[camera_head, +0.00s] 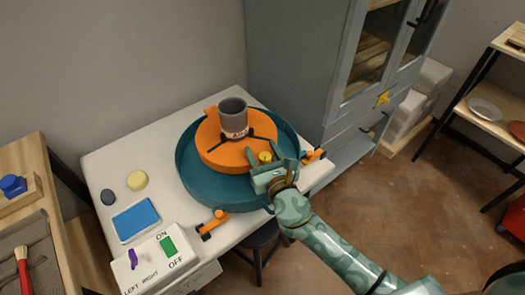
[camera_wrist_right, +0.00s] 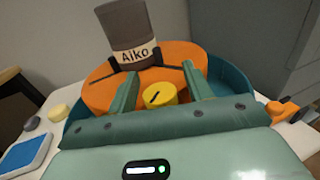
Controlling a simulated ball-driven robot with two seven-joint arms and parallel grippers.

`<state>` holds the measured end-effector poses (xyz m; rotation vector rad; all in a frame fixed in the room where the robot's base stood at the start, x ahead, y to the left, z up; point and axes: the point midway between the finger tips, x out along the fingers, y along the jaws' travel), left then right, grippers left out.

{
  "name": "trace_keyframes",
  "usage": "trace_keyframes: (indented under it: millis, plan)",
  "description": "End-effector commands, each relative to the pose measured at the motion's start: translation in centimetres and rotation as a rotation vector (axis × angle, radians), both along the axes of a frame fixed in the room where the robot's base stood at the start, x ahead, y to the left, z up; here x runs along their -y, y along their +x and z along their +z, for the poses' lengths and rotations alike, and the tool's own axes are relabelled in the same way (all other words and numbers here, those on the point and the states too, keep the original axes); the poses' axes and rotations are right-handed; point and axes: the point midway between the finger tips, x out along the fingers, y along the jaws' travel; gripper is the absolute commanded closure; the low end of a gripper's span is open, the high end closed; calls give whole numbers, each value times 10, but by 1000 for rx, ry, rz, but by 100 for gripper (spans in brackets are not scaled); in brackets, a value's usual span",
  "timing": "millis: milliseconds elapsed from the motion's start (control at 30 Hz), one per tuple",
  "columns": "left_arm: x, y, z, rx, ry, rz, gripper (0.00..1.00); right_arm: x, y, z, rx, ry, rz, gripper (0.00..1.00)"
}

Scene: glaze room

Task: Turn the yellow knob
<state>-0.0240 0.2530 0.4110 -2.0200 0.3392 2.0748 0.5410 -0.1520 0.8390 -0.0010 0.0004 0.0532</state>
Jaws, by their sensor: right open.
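The yellow knob (camera_head: 265,156) is small and round, at the near right edge of the orange disc (camera_head: 212,148). In the right wrist view the knob (camera_wrist_right: 161,94) shows a dark slanted line on its face. My right gripper (camera_head: 263,149) is open and reaches in from the lower right. Its two fingers stand on either side of the knob, also in the right wrist view (camera_wrist_right: 160,73). A clear gap shows on each side of the knob there; I cannot tell the depth. My left gripper is out of view.
A dark grey cup (camera_head: 233,116) labelled "Aiko" stands on the disc, between black arms. The teal basin (camera_head: 189,178) surrounds the disc. A grey cabinet (camera_head: 296,60) stands behind.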

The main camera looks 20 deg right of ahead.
Motion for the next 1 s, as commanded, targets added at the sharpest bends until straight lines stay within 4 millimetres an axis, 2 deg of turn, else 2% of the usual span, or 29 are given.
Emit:
trace_keyframes:
  millis: [200, 233, 300, 400, 767, 1000]
  plan:
    - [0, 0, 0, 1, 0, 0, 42, 0, 1, 0, 0, 1, 0, 49]
    - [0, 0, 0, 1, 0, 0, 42, 0, 1, 0, 0, 1, 0, 52]
    - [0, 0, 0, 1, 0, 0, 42, 0, 0, 0, 0, 1, 0, 72]
    - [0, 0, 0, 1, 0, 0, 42, 0, 1, 0, 0, 1, 0, 94]
    - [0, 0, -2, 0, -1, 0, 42, 0, 0, -1, 0, -2, 42, 94]
    - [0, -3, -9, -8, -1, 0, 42, -2, 0, -3, -1, -4, 185, 94]
